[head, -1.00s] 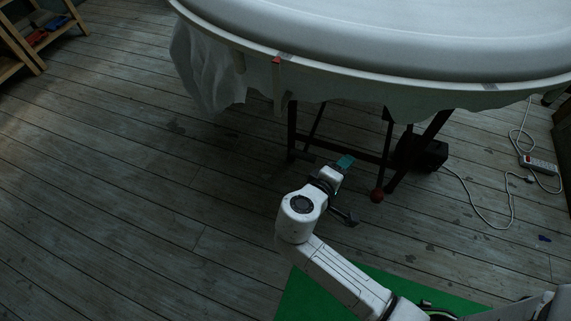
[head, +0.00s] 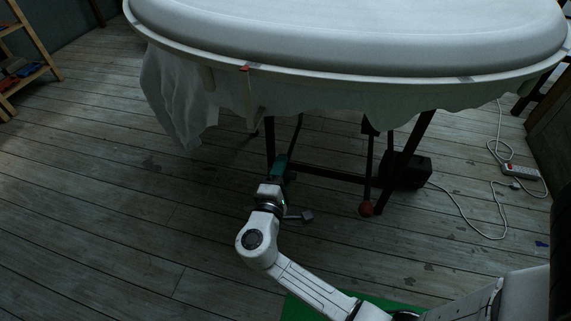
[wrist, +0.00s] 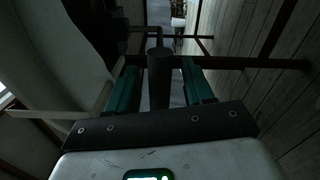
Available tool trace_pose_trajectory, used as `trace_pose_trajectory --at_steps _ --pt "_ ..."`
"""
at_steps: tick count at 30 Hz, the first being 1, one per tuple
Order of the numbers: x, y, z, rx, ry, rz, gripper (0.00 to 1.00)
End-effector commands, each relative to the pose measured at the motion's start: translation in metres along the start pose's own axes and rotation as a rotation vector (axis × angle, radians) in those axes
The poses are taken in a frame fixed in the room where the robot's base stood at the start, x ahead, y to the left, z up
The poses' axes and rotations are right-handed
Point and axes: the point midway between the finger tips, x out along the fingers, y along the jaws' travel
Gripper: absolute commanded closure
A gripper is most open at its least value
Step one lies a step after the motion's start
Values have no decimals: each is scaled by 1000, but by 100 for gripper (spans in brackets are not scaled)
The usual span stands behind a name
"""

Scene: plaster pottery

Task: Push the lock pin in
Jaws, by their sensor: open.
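In the wrist view a dark round bar (wrist: 159,78) with a thinner, bent rod (wrist: 160,40) at its far end appears between my jaws; it looks like the lock pin, but I cannot be sure. My gripper (wrist: 162,85) is open, with one green finger on each side of the bar and a visible gap to each. I cannot tell how far ahead the bar is. In the head view my gripper (head: 283,162) is at the dark stand under the large white plaster table (head: 340,72), near its left leg. The pin cannot be made out there.
A white cloth (head: 178,100) hangs at the left. A power strip (head: 520,172) and cable lie at the right. The plank floor at the left is clear.

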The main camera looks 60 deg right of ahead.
Motion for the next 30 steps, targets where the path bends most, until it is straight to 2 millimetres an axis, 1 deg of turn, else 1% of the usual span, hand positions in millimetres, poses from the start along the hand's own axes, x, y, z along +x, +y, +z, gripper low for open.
trace_pose_trajectory --at_steps 1,3,6,10,17,20,30 --pt "8 -1 0 1 -2 0 48" --pt "16 -1 0 0 -2 -1 48" --pt "24 -1 0 0 -1 -1 48" --pt "29 0 0 0 0 -1 48" --pt "29 0 0 0 0 0 48" --pt "29 0 0 0 0 -1 56" --pt "29 0 0 0 0 -1 89"
